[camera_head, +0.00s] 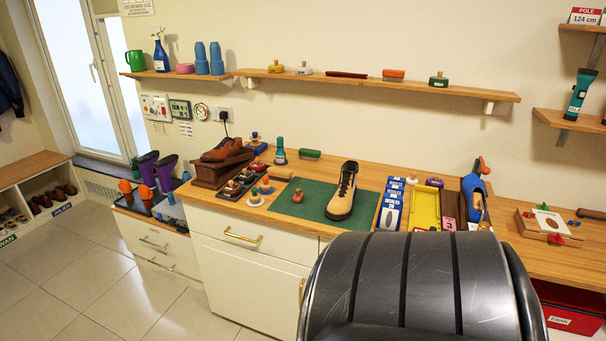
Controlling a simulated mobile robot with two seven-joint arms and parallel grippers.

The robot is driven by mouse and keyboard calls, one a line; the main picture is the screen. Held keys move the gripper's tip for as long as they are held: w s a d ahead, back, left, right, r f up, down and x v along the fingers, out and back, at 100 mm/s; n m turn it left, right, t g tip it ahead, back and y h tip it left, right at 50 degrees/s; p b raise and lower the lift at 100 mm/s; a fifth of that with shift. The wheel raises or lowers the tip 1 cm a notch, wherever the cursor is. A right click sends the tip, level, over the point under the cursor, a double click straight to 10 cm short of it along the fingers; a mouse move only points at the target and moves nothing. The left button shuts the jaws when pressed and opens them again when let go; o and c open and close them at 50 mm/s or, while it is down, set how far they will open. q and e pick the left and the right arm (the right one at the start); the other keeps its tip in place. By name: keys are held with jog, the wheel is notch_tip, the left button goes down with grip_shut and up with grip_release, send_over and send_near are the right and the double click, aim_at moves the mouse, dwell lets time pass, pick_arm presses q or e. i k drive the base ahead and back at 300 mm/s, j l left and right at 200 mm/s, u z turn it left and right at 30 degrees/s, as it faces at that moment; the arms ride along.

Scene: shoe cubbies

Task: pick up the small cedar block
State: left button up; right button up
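I cannot single out the small cedar block with certainty. A tan and black shoe (342,192) stands on the mat. A brown shoe (222,149) rests on a dark wooden box (217,172) to the left. Neither of my grippers is in view. A large dark curved part, likely mine, fills the lower right and hides part of the counter.
Blue boxes (391,206), a yellow tray (426,208) and a blue shoe (473,196) crowd the counter's right part. Small knobbed pieces stand left of the mat. A wall shelf (450,91) runs above. The tiled floor (70,270) at left is clear.

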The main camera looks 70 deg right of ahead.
aim_at(298, 197)
jog(key=k+l+z, duration=0.1)
jog(key=z, duration=0.2)
jog(key=k+l+z, duration=0.15)
jog(key=z, duration=0.2)
jog(key=k+z, duration=0.1)
jog(key=z, duration=1.25)
